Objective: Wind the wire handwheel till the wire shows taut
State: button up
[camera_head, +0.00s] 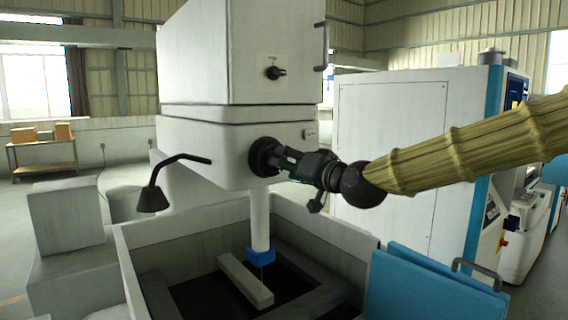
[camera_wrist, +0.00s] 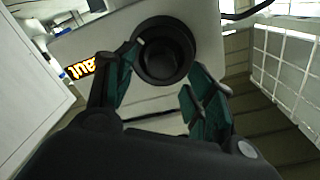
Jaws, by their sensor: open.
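The dark round handwheel (camera_head: 262,157) is on the front of the machine's pale head, at its lower right. It also shows in the wrist view (camera_wrist: 165,48) as a black knob with a dark hub. My gripper (camera_head: 283,160) is open at the handwheel. In the wrist view, its green-padded fingers (camera_wrist: 163,72) stand on either side of the wheel's near edge; I cannot tell whether they touch it. A small panel with lit orange lettering (camera_wrist: 80,68) sits left of the wheel; I cannot read it. A thin wire (camera_head: 262,272) runs below the blue nozzle (camera_head: 261,256).
A dark knob (camera_head: 275,73) is on the upper housing. A bent black lamp arm (camera_head: 168,170) juts out at left. Below is an open tank (camera_head: 124,262) holding a pale bar (camera_head: 243,280). Blue panels (camera_head: 425,285) stand at lower right, and a white cabinet (camera_head: 390,150) behind.

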jog(key=v, duration=0.9)
notch_tip(320, 180, down, 25)
jog(key=w+m+g+h, duration=0.1)
jog(key=g+h, duration=0.2)
jog(key=s+d+f+g+h, duration=0.15)
jog(key=s+f, duration=0.25)
jog(key=f, duration=0.8)
jog(key=s+d+f+g+h, duration=0.1)
jog(key=s+d+f+g, duration=0.15)
jog(key=f, duration=0.85)
jog(key=s+d+f+g+h, duration=0.2)
jog(key=s+d+f+g, duration=0.15)
jog(key=s+f, duration=1.3)
jog(key=s+d+f+g+h, duration=0.1)
jog(key=s+d+f, duration=0.1)
jog(key=s+f, duration=0.2)
jog(key=s+d+f+g+b, duration=0.1)
jog(key=s+d+f, duration=0.2)
jog(key=s, duration=0.6)
jog(key=s+d+f+g+h, duration=0.1)
jog(key=s+d+f+g, duration=0.1)
jog(key=s+f, duration=0.4)
jog(key=shift+s+d+f+n+h, duration=0.15)
jog(key=shift+s+d+n+h, duration=0.2)
jog(key=shift+d, duration=0.3)
